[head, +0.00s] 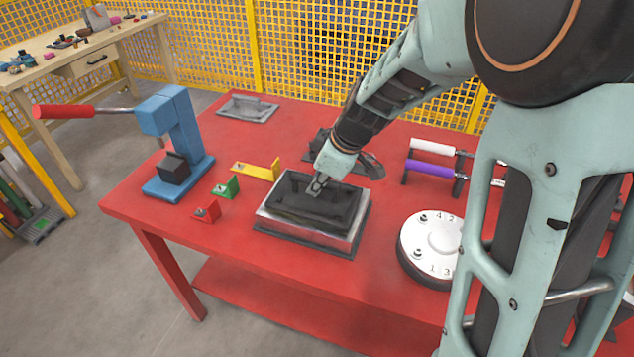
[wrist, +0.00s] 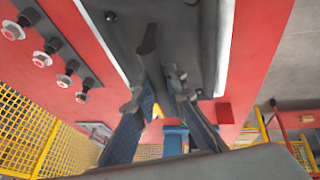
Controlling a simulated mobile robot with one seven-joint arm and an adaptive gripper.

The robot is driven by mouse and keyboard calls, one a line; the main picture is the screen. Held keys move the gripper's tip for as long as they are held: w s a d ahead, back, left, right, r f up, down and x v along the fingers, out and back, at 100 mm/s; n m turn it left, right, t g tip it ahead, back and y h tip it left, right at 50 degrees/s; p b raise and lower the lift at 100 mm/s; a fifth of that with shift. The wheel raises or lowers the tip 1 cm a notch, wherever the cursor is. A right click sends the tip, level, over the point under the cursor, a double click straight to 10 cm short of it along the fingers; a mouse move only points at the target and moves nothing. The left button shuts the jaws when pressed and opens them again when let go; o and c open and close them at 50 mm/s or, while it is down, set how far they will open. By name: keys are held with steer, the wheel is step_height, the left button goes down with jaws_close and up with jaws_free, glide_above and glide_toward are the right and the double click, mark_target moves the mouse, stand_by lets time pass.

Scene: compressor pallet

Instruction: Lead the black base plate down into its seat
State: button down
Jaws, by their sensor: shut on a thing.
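The black base plate (head: 300,205) lies over a silver rectangular block with a raised rim (head: 262,222), which I take for the seat. It looks roughly level, within or just above the rim; I cannot tell how deep it sits. My gripper (head: 316,187) reaches down to the middle of the plate and is shut on it. In the wrist view the plate (wrist: 195,45) fills the top, with a narrow upright rib between my fingers (wrist: 157,88). The silver edge (wrist: 226,45) runs along its right side. The underside contact is hidden.
A blue press (head: 172,125) with a red handle stands left. Yellow (head: 258,171), green (head: 226,187) and red (head: 206,210) brackets lie between. A white numbered disc (head: 432,245) and white and purple rollers (head: 430,168) are right. A grey fixture (head: 248,107) lies behind.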

steer(key=shift+f+b, duration=0.4)
steer(key=shift+b, duration=0.1)
steer(key=c, duration=2)
jaws_free()
steer(key=shift+r, duration=0.1)
steer(key=shift+o, duration=0.6)
steer(key=v, duration=1.2)
